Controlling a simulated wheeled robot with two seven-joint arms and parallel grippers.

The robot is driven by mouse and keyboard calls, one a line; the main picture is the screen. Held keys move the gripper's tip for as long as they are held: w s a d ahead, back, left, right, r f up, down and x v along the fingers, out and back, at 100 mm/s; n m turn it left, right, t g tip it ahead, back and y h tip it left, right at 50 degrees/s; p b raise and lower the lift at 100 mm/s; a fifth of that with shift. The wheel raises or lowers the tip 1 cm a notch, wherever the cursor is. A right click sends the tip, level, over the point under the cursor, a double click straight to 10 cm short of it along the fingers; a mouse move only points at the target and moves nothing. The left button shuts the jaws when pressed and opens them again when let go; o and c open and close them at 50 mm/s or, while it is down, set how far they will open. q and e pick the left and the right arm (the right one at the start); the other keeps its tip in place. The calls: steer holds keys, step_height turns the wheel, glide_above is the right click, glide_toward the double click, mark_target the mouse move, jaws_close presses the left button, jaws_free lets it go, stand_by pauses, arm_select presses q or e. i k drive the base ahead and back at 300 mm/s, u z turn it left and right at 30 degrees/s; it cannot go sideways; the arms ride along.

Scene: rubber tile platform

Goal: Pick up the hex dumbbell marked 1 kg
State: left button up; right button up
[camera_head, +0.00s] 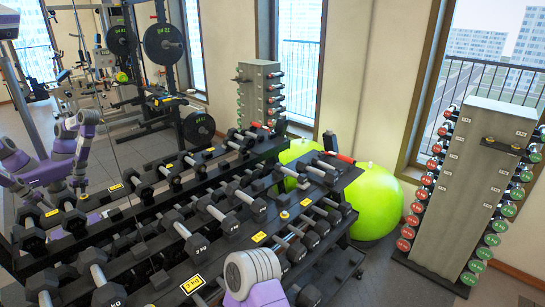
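A black tiered rack (345,254) runs from the near left toward the back right and holds several dark hex dumbbells with grey handles. One near the middle (187,237) has a kg marking on its end that looks like 3. Smaller ones sit toward the far right end, such as this small dumbbell (320,172). I cannot read a 1 kg mark on any dumbbell. Part of my own arm, grey and purple, covers the rack's near front edge at the bottom middle. Neither gripper shows directly.
A mirror-like wall on the left shows racks and a purple robot's reflection. A green exercise ball (374,205) rests behind the rack's right end. Floor between rack and right stand is clear.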

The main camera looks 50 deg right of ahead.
mark_target(316, 161)
steer(key=z, duration=2.75)
steer(key=k, duration=1)
steer(key=z, duration=1)
steer(key=i, duration=2.3)
steer(key=u, duration=0.8)
steer(key=i, duration=1.9)
steer(key=u, duration=1.85)
steer(key=i, duration=1.05)
steer(key=u, duration=1)
